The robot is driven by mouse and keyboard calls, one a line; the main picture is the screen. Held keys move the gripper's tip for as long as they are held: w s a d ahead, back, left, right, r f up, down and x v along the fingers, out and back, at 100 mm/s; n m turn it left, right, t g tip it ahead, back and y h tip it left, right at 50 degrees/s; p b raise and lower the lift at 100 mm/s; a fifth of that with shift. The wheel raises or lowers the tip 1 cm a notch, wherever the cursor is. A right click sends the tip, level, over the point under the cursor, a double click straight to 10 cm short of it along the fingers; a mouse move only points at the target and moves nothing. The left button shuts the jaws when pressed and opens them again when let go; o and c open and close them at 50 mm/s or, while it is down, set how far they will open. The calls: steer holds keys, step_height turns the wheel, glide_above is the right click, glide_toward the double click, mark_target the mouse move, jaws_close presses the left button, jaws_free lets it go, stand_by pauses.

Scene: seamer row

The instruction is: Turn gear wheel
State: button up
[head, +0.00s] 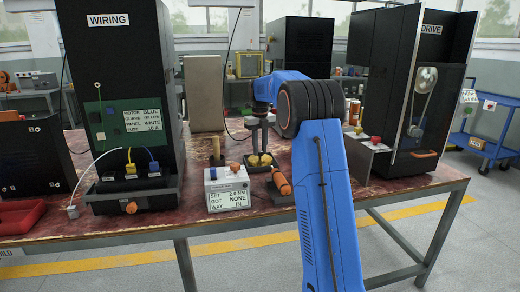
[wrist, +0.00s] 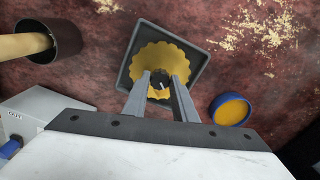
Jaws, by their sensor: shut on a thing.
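The yellow gear wheel (head: 264,159) sits on a dark square base (head: 262,169) on the worktable. The wrist view looks down on the scalloped yellow wheel (wrist: 160,55) inside the dark square base (wrist: 131,74). My gripper (wrist: 161,80) reaches down over the wheel, its two grey fingers on either side of the small dark hub at the centre. It is shut on the gear wheel, apparently at the hub; the exact contact is hard to see. In the head view my gripper (head: 259,150) points straight down at the wheel.
A white box (head: 228,190) reading "SET 2.0 NM, GOT NONE, WAY IN" stands left of the base. A wooden handle (head: 215,147) stands behind left. The black WIRING cabinet (head: 118,60) and DRIVE cabinet (head: 398,60) flank the area.

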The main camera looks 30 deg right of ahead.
steer(key=shift+r+m, duration=0.1)
steer(key=shift+m, duration=0.8)
steer(key=o, duration=1)
step_height(320, 180, up, 17)
steer(key=shift+r, duration=0.15)
